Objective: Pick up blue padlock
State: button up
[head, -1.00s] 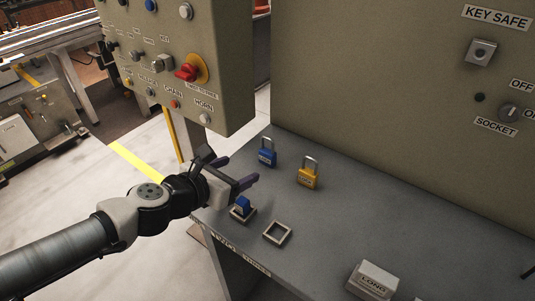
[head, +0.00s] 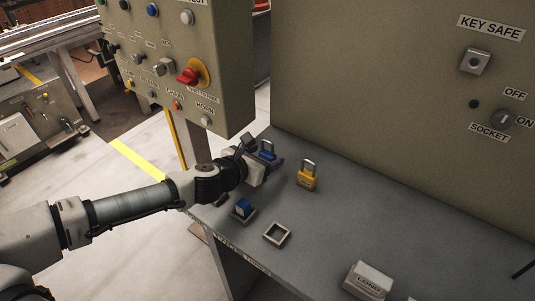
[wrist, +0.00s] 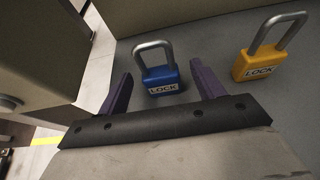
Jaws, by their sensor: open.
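The blue padlock (head: 268,154) stands upright on the grey bench near its back left, with its metal shackle up. In the wrist view the blue padlock (wrist: 161,80) sits between my two purple fingers, a little beyond their tips' near ends, its LOCK label facing me. My gripper (head: 264,152) is open around it in the head view and hides part of it. It also shows open in the wrist view (wrist: 160,80), with a gap on either side of the padlock. I cannot tell whether the fingers reach fully past the body.
A yellow padlock (head: 307,177) stands to the right of the blue one. A small holder with a blue piece (head: 243,209) and an empty square frame (head: 277,233) are near the front edge. A control panel (head: 180,50) hangs at left. The bench's right side has free room.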

jog(key=shift+w+d+f, duration=0.15)
jog(key=shift+w, duration=0.05)
jog(key=shift+c, duration=0.5)
jog(key=c, duration=1)
notch_tip(320, 180, up, 20)
jog(key=p, duration=1.1)
